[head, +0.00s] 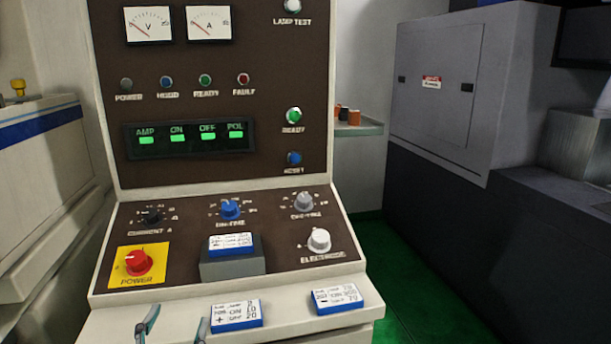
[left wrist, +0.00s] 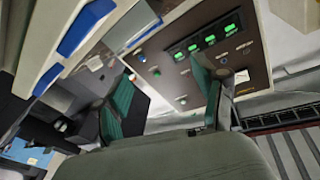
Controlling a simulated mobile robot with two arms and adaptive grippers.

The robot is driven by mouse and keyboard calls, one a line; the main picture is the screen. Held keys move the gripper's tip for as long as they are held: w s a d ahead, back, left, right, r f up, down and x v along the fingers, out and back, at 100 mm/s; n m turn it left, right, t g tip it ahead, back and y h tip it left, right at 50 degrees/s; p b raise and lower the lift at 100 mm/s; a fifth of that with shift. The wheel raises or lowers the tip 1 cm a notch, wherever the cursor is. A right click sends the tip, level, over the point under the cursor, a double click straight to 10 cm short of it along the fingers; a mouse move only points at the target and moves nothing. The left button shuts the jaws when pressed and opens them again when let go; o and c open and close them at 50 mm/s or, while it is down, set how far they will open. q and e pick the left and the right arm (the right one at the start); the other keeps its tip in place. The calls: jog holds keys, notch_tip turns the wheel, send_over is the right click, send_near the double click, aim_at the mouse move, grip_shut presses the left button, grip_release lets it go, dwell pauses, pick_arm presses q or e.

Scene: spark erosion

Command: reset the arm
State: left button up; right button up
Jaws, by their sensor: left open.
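My left gripper (head: 174,327) shows at the bottom edge of the head view, with only its two green fingertips in sight. The fingers are apart, with nothing between them. It is at the front edge of the control console (head: 108,326), to the left of a blue-edged card (head: 236,314). In the left wrist view the open gripper (left wrist: 160,80) points towards the console panel with its green displays (left wrist: 209,40). I see no contact with the panel. The rest of the left arm is hidden, and my right gripper is in neither view.
The console carries a red power knob (head: 138,262), a blue on-time knob (head: 231,209) and a white electrode knob (head: 319,240). One card (head: 231,243) rests on a grey block (head: 232,266), another (head: 335,297) on the front ledge. Green floor (head: 440,290) is open at right, before a grey machine (head: 440,90).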

pick_arm(q)
jog(key=s+a+f+n+g+y, duration=0.1)
jog(key=s+f+g, duration=0.3)
jog(key=f, duration=0.5)
jog(key=s+a+f+n+g+y, duration=0.1)
jog(key=s+f+g, duration=0.3)
jog(key=f, duration=0.5)
jog(key=s+d+f+g+h, duration=0.2)
jog(key=s+f+g, duration=0.7)
jog(key=s, duration=0.6)
notch_tip(320, 180, down, 25)
jog(key=s+a+f+g, duration=0.1)
jog(key=s+a+f, duration=0.2)
jog(key=s+f, duration=1.3)
jog(key=shift+s+f, duration=0.4)
jog(key=shift+f, duration=0.5)
